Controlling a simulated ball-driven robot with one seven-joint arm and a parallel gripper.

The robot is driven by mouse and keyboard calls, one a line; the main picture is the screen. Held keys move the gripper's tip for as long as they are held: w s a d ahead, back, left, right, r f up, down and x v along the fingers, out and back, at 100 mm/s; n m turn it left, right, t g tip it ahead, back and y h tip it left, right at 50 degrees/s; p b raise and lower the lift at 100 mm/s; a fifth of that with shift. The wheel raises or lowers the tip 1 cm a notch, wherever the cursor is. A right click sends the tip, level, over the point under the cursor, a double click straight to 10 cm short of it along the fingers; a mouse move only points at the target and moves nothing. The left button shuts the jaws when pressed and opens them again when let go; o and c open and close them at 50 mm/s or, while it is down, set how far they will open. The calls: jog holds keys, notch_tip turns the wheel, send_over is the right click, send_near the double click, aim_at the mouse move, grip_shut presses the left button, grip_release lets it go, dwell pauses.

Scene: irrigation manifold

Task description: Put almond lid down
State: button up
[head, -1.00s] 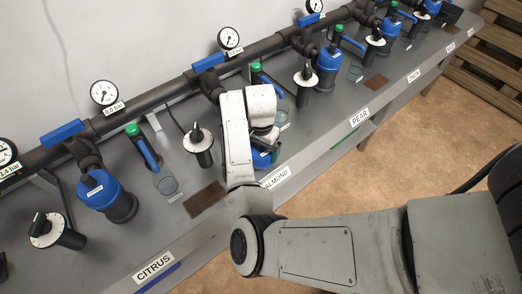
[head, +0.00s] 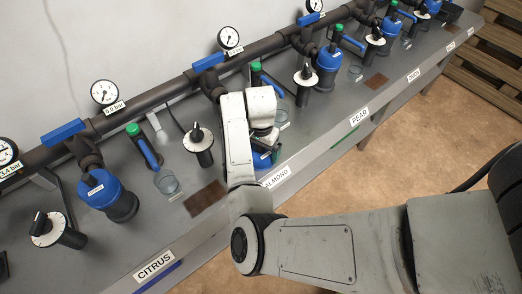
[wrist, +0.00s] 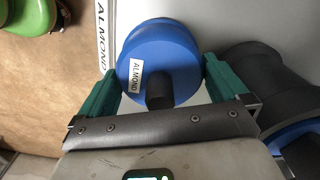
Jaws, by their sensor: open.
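The almond lid (wrist: 185,60) is a round blue cap with a black central knob and a white ALMOND label. In the wrist view it lies at the bench's front edge, between the fingers of my gripper (wrist: 160,70). The green fingers stand open on either side of it; whether either one touches it is unclear. In the head view, my arm hides most of the gripper, and only a bit of blue (head: 262,160) shows beside it, above the ALMOND label (head: 276,178) on the bench front.
A black housing (wrist: 250,65) stands close to the right finger in the wrist view. The grey bench (head: 120,245) carries other blue-capped filters (head: 105,195), dials (head: 199,140) and clear cups (head: 167,183). A brown mat (head: 205,197) lies left of my arm. A pipe with gauges runs behind.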

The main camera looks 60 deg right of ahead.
notch_tip(320, 180, up, 11)
jog(key=shift+r+b, duration=0.1)
jog(key=shift+b, duration=0.2)
jog(key=shift+s+d, duration=0.1)
jog(key=shift+d, duration=0.05)
jog(key=s+d+f+n+t+h, duration=0.1)
jog(key=s+d+f+n+h, duration=0.2)
jog(key=s+n, duration=0.4)
jog(key=s+a+f+n+y, duration=0.1)
jog(key=s+a+f+n, duration=0.2)
jog(key=s+a, duration=0.3)
jog(key=s+a+f+n+y, duration=0.1)
jog(key=s+a+f+n, duration=0.2)
jog(key=s+a+n, duration=0.3)
jog(key=s+a, duration=0.1)
jog(key=a, duration=0.3)
jog(key=shift+a+y, duration=0.35)
jog(key=shift+y, duration=0.05)
jog(key=shift+d, duration=0.15)
